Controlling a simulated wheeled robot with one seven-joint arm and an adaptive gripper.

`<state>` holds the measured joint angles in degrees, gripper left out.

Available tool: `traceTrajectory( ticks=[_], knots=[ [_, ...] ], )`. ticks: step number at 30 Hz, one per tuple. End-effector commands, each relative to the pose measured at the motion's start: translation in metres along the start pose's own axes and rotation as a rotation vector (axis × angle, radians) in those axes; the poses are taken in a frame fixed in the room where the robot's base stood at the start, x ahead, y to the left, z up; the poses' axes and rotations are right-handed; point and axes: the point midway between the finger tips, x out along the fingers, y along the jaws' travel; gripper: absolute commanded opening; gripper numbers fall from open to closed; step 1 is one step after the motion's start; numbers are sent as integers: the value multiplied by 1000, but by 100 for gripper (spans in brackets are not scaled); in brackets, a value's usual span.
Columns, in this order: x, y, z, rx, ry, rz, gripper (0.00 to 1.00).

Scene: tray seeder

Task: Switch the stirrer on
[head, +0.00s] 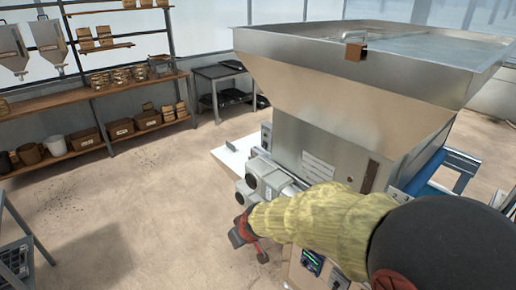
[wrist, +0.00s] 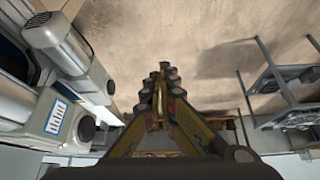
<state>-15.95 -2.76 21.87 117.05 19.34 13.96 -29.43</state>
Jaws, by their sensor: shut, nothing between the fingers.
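The tray seeder's large steel hopper (head: 340,85) fills the right of the head view. Grey motor-like housings (head: 262,180) stick out from its near left side. A small lit control panel (head: 312,262) with further controls beside it sits on the machine's front, below my sleeved arm. I cannot tell which control is the stirrer's switch. My gripper (head: 250,243) is shut and empty, just in front of the housings. In the wrist view, my gripper (wrist: 161,80) has its fingertips together over the floor, with a grey motor (wrist: 60,40) to its left.
A wooden shelf rack (head: 90,90) with pots and boxes stands at the back left. A dark side table (head: 222,75) stands behind the machine. A grey rack (head: 15,255) is at the lower left.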

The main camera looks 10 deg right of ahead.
Motion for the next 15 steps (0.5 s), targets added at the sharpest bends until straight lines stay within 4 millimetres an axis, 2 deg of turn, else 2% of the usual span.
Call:
traceTrajectory(
  ticks=[1,3,6,9,12,15],
  knots=[
    [19,2,-16,-48,37,20,0],
    [41,10,-41,-127,104,68,0],
    [64,26,-74,-239,192,162,0],
    [78,47,-105,-353,265,285,0],
    [80,75,-134,-465,321,439,0],
    [63,106,-164,-573,358,619,0]
  ],
)
